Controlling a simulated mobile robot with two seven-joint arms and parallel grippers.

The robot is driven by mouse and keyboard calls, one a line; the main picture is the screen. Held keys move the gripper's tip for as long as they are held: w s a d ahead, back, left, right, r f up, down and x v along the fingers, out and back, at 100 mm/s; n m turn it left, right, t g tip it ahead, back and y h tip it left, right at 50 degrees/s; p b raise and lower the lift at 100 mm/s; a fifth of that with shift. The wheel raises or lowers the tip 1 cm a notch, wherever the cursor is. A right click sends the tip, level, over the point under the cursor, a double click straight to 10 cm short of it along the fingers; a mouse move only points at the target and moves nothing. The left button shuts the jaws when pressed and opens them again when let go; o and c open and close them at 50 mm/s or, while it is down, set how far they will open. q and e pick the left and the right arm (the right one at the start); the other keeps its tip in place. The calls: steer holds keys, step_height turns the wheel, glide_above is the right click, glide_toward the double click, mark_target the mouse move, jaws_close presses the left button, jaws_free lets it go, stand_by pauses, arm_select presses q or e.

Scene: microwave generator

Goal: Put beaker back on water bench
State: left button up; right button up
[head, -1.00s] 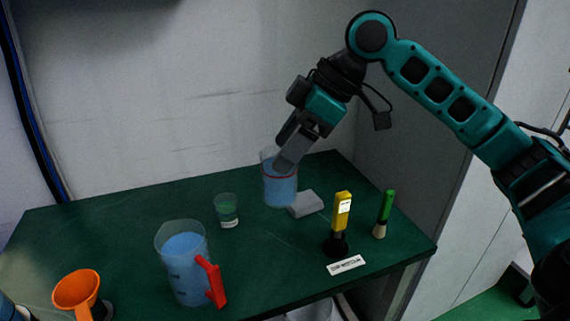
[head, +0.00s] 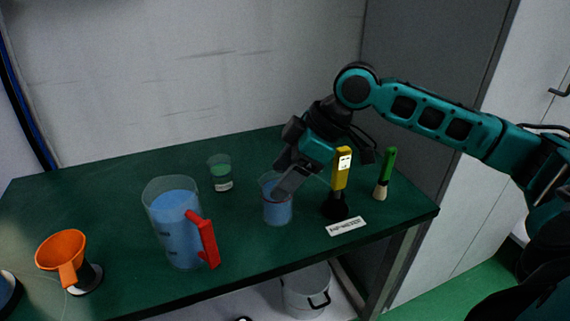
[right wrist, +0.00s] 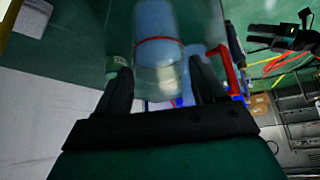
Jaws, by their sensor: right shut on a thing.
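The beaker (head: 277,208) is clear, with blue liquid and a red line around it. My right gripper (head: 285,183) is shut on its upper part, fingers on both sides, at the middle right of the green bench (head: 110,195). The beaker looks upright, low over the bench or on it; I cannot tell whether its bottom touches. In the right wrist view the beaker (right wrist: 158,50) shows between the two dark fingers (right wrist: 162,88). My left gripper does not show in the head view.
A large jug (head: 172,225) with a red handle stands left of the beaker. A small glass (head: 220,175) is behind, an orange funnel (head: 62,252) far left. A yellow-handled brush (head: 341,180) and a green one (head: 386,172) stand right. A label (head: 346,226) lies near the front edge.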

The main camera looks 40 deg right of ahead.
step_height(320, 180, down, 3)
steer(key=shift+f+b, duration=0.15)
steer(key=shift+b, duration=0.3)
steer(key=o, duration=1.7)
steer(key=shift+p+v, duration=0.85)
steer(key=shift+v, duration=5.2)
steer(key=shift+a, duration=0.1)
